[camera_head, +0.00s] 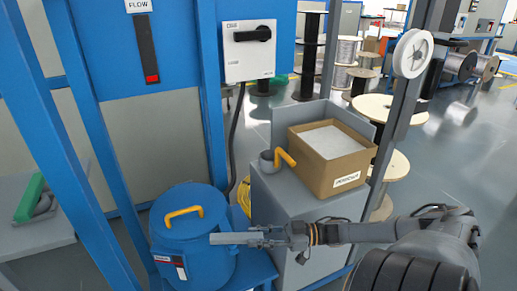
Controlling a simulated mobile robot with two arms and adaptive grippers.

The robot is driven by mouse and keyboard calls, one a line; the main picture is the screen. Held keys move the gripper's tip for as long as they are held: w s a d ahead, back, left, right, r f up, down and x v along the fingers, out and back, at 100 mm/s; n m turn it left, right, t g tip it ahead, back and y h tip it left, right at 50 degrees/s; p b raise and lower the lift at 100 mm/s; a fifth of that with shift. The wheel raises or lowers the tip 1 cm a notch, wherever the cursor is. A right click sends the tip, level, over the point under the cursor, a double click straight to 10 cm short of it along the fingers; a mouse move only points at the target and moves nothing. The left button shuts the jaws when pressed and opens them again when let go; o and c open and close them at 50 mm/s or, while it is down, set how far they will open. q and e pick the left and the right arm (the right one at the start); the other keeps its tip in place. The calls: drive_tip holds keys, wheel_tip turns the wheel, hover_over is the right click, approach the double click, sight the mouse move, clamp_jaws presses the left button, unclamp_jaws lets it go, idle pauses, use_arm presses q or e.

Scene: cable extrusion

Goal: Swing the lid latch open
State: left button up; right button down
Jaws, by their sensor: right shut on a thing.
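A blue drum (168,243) with a lid and a yellow handle (184,212) on top stands at the lower middle. A flat grey bar, which looks like the lid latch (228,239), lies level across the drum's right front side. My right gripper (262,237) reaches in from the right and is shut on the bar's right end. The fingers hide that end, and I cannot tell how the bar joins the drum. My left gripper is not in view.
Blue frame posts (212,90) rise behind the drum. A grey post (391,125) with a white reel stands above my right arm.

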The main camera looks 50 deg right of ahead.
drive_tip(key=c, duration=1.1)
unclamp_jaws()
drive_tip(key=v, duration=1.2)
